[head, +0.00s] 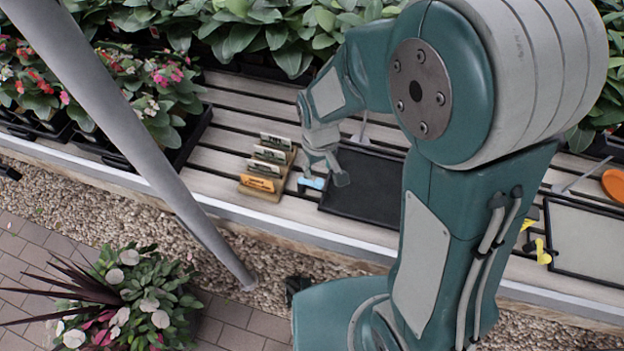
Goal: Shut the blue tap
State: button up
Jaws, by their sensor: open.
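The blue tap (311,184) is a small light-blue piece on the slatted bench, between a wooden card holder and a black tray. My gripper (324,174) is over the bench, open, with its fingers pointing down. One fingertip is right above the blue tap in the picture, and the other is to its right over the tray's edge. I cannot tell whether a finger touches the tap. The gripper hides part of the tap, and whether it is open or shut is too small to tell.
The wooden holder (268,166) with labelled cards stands close to the left of the tap. The black tray (362,207) lies to the right. A yellow tap (541,252) and an orange disc (615,184) are farther right. Potted plants (127,82) line the back and left.

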aim_at(318, 181)
jog(key=shift+o, duration=0.4)
jog(key=s+a+r+n+t+h, duration=0.1)
jog(key=a+r+n+h, duration=0.3)
jog(key=n, duration=1.3)
jog(key=shift+t, duration=0.3)
jog(key=x, duration=1.1)
jog(key=shift+s, duration=0.1)
jog(key=shift+c, duration=0.4)
